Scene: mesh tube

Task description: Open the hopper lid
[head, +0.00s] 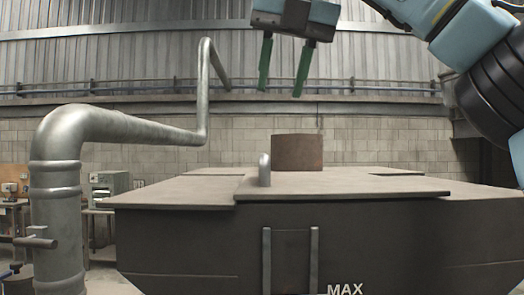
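The hopper (200,240) is a wide dark grey bin across the lower middle of the head view, with "MAX" marked low on its front. Its lid (350,183) is a flat grey-tan panel lying level on top, so it looks closed. A short upright metal handle (264,170) stands near the lid's front left part. My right gripper (280,91) has two green fingers pointing down and spread apart, with nothing between them. It hangs in the air well above the lid and handle in the picture. My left gripper is not in view.
A rusty brown cylinder (297,152) stands at the back of the hopper top. A thick grey pipe (58,200) rises at the left and bends back toward the wall. A bench (14,204) with equipment is at the far left. The air between gripper and lid looks clear.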

